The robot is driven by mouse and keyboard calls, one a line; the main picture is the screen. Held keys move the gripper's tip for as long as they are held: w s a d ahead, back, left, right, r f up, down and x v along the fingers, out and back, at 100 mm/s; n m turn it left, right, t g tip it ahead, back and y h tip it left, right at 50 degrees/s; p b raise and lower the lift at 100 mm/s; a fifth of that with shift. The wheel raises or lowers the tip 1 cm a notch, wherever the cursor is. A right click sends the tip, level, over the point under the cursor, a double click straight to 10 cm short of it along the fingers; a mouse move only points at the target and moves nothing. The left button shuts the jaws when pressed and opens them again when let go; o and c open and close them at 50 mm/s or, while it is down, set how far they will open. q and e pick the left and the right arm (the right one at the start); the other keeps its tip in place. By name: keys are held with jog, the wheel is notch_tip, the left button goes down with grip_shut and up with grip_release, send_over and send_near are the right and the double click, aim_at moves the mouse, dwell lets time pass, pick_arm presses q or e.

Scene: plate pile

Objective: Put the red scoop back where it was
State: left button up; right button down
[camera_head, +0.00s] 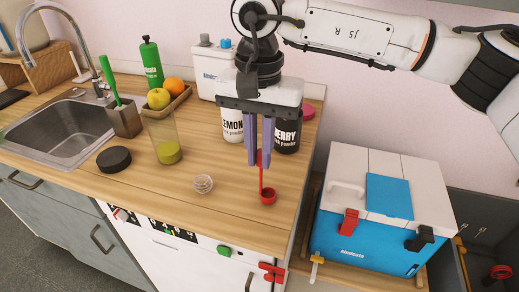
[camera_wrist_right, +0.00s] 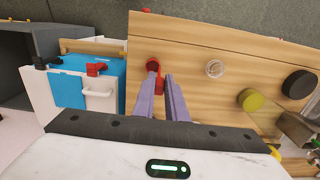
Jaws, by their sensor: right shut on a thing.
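The red scoop (camera_head: 267,196) hangs from my right gripper (camera_head: 259,162), its thin handle pointing up between the purple fingers and its small cup at the bottom. The fingers are shut on the handle. The cup shows over the wooden counter near its right end; I cannot tell whether it touches the wood. In the right wrist view, the red scoop (camera_wrist_right: 153,66) shows at the fingertips of my right gripper (camera_wrist_right: 162,82). A black jar marked BERRY (camera_head: 287,137) and a white jar marked LEMON (camera_head: 231,124) stand behind the fingers, partly hidden. My left gripper is not in view.
A clear small jar (camera_head: 203,184), a black lid (camera_head: 114,159) and a clear shaker with yellow-green contents (camera_head: 168,152) stand left on the counter (camera_head: 215,225). A fruit tray (camera_head: 181,98) is behind. A blue and white cooler (camera_head: 370,240) stands right, beyond the counter edge.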

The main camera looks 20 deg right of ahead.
jog(key=shift+f, duration=0.2)
jog(key=c, duration=1.8)
grip_release()
notch_tip(320, 180, up, 12)
jog(key=shift+r, duration=0.2)
